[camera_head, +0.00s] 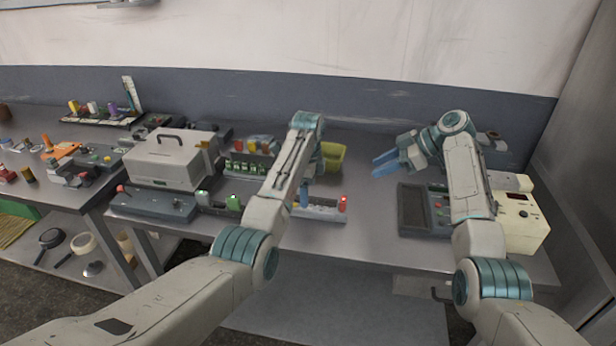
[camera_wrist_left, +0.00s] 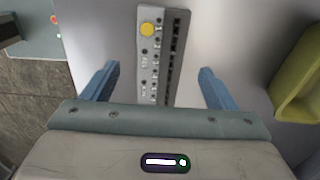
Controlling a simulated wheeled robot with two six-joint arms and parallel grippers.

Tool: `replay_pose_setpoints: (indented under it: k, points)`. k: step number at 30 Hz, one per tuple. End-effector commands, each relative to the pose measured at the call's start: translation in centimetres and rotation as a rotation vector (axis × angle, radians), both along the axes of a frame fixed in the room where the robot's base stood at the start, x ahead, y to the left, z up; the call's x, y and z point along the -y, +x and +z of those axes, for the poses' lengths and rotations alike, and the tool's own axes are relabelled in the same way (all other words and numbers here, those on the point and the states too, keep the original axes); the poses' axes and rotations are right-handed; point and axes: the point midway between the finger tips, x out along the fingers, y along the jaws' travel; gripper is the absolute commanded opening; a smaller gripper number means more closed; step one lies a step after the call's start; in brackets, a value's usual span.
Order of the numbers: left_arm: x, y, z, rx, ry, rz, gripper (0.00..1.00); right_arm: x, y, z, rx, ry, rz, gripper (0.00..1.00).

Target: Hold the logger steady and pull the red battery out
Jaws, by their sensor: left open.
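A narrow grey strip-shaped unit (camera_head: 322,212) lies on the table in the head view, with a small red upright piece (camera_head: 343,203) at its right end. I cannot tell for sure that these are the logger and the red battery. My left gripper (camera_head: 303,194) is over this unit, partly hidden by its own arm. In the left wrist view the open fingers (camera_wrist_left: 160,85) stand either side of the slotted strip (camera_wrist_left: 150,60), apart from it, with a yellow knob on it. The red piece is hidden there. My right gripper (camera_head: 384,164) is open and empty above the table.
A yellow-green bin (camera_head: 333,155) stands behind my left gripper. A grey box with a handle (camera_head: 172,158) is on the left. A dark-screened panel (camera_head: 414,208) and a cream instrument (camera_head: 522,222) sit on the right. The table between the strip and the panel is clear.

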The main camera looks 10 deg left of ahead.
Motion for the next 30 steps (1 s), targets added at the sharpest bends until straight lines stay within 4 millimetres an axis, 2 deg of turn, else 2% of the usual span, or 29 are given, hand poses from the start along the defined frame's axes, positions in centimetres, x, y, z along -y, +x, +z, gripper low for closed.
replay_pose_setpoints:
  k: [3,9,15,22,23,30]
  points:
    - [0.0,-0.1,-2.3,-0.003,0.0,0.001,0.8,0.0,0.0,0.0,0.0,0.0,0.0,0.36]
    - [0.0,0.0,-4.8,-0.001,0.0,0.002,0.8,0.0,0.0,0.0,0.0,0.0,0.0,0.36]
    - [-0.1,0.0,-5.8,0.001,0.0,0.002,0.8,0.0,0.0,0.0,0.0,0.0,0.0,0.36]
    - [0.0,0.0,-5.9,0.001,0.0,0.002,0.8,0.0,0.0,0.0,0.0,0.0,0.0,0.36]
    - [0.0,0.0,-5.9,0.001,0.0,0.002,0.76,0.0,0.0,0.0,0.0,0.0,0.0,0.36]
    - [0.0,0.0,-5.8,0.001,0.0,0.002,0.29,0.0,0.0,0.0,0.0,0.0,0.0,0.36]
